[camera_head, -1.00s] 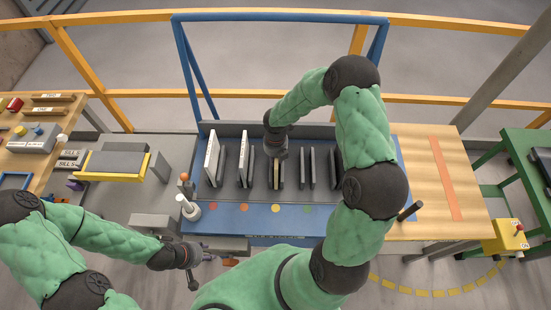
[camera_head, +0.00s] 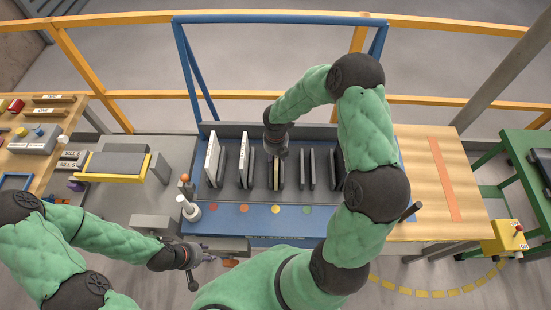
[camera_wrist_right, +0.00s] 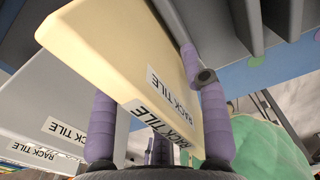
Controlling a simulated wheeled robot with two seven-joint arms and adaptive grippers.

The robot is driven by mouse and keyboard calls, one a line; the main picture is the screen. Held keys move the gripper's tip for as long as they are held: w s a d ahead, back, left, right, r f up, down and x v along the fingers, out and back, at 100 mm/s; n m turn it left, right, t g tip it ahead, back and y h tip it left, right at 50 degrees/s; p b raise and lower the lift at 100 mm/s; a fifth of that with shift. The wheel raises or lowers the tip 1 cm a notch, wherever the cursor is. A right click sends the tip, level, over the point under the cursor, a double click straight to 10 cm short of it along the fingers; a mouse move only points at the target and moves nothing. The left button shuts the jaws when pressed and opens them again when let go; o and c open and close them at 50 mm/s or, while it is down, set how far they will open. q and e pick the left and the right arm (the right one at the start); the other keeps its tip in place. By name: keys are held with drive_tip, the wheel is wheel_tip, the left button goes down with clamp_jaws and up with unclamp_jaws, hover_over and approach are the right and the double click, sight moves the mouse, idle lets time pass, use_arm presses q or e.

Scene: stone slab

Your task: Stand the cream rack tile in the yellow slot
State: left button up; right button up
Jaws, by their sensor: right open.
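The cream rack tile (camera_head: 276,174) stands upright in the rack (camera_head: 240,221), in line with the yellow dot (camera_head: 276,208). My right gripper (camera_head: 277,153) is right above it, coming down from the top. In the right wrist view the cream tile (camera_wrist_right: 120,50), labelled RACK TILE, lies between the two purple fingers of my right gripper (camera_wrist_right: 158,105). The fingers are apart, with a gap to the tile on the left side. The tile's lower edge in the slot is hidden. My left gripper (camera_head: 197,262) is low at the front left, away from the rack; its jaws are too small to read.
White tiles (camera_head: 212,158) and dark dividers stand in the rack to the left, more dark dividers (camera_head: 308,168) to the right. A wooden table top (camera_head: 425,160) lies to the right.

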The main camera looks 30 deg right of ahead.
wheel_tip(320, 180, up, 10)
drive_tip(key=shift+p, duration=0.65)
idle(1.0)
